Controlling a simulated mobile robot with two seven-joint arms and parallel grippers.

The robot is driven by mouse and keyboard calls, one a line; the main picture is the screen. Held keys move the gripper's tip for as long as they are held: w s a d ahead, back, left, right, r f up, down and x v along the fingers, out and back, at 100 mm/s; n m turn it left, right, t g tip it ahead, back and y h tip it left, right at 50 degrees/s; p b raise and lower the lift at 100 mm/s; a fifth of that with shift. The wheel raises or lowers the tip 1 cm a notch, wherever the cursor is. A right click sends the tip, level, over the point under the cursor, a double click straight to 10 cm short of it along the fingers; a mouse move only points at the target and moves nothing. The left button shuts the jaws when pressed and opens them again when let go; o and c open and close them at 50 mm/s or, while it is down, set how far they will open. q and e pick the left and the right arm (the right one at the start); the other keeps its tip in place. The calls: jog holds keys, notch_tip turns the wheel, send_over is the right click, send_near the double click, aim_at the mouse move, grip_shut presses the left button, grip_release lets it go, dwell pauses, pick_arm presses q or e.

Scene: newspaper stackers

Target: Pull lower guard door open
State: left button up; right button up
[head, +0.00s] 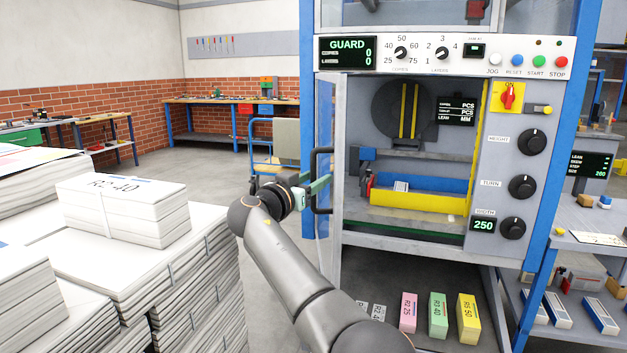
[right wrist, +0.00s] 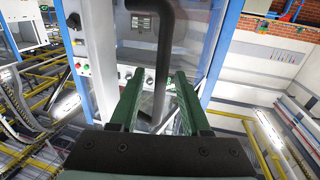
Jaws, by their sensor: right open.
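The lower guard door (head: 326,232) is a clear panel at the left side of the machine's lower bay. It stands swung outward, seen nearly edge-on, and the bay shows uncovered to its right. Its black bar handle (head: 314,163) faces left. My right gripper (head: 316,187) is at the handle in the head view, its green fingers level with the bar's lower half. In the right wrist view the open fingers (right wrist: 158,88) stand on either side of the black handle (right wrist: 163,65), with gaps visible. My left gripper is not in view.
The control panel (head: 452,56) above the bay has a display reading GUARD. Stacks of newspapers (head: 125,210) fill the left. A blue cart (head: 262,150) stands behind my gripper. Coloured boxes (head: 438,315) stand below the bay. Open floor lies between stacks and machine.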

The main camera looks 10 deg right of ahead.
jog(key=shift+v, duration=0.9)
jog(key=v, duration=0.4)
jog(key=shift+s+a+b, duration=0.1)
jog(key=shift+b, duration=0.25)
jog(key=shift+s+a, duration=0.5)
